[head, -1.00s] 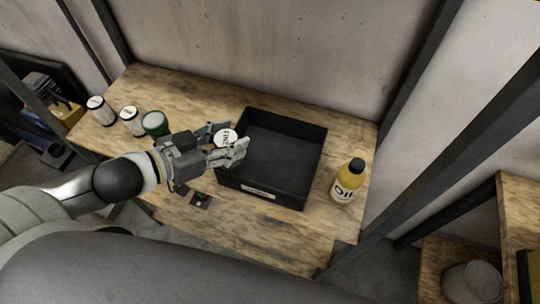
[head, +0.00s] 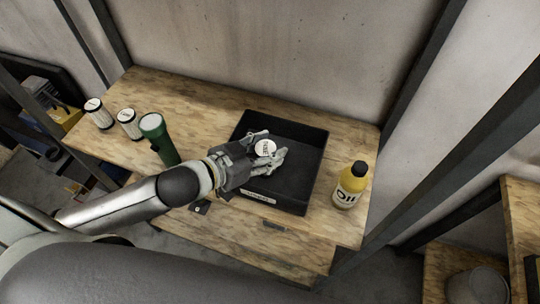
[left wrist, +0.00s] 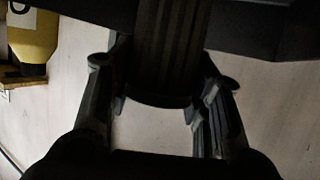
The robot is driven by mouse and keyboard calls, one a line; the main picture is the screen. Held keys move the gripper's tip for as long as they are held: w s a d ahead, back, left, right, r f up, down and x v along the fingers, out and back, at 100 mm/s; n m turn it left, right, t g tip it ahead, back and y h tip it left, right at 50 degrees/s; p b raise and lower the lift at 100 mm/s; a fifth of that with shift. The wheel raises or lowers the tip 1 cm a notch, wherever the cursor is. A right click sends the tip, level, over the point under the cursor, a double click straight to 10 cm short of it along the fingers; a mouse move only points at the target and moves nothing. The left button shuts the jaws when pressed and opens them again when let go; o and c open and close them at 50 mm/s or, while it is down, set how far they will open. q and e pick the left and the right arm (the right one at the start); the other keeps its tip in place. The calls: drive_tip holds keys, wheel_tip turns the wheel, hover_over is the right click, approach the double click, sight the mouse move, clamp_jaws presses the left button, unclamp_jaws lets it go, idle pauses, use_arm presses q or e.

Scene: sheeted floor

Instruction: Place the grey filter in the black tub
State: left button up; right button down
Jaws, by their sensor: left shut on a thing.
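The grey filter (head: 265,148) shows its round white printed top in the head view. Its dark ribbed side (left wrist: 172,45) shows between the fingers in the left wrist view. My left gripper (head: 268,153) is shut on it and holds it over the inside of the black tub (head: 312,165), left of the tub's middle. The fingers hide part of the filter, and I cannot tell whether its lower end touches the tub floor. The tub is open-topped, with a pale label on its front wall. My right gripper is not in view.
A yellow oil bottle (head: 350,186) with a black cap stands right of the tub. Left of my arm stand a green cylinder (head: 160,139) and two white cans (head: 99,114) (head: 129,124). A small dark piece (head: 200,207) lies near the table's front edge.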

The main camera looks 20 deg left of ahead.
use_arm(q)
drive_tip(key=shift+w+d+f, duration=0.25)
drive_tip(key=shift+d+f, duration=0.1)
drive_tip(key=shift+f, duration=1.65)
drive_tip(key=shift+f, duration=0.15)
drive_tip(key=o, duration=1)
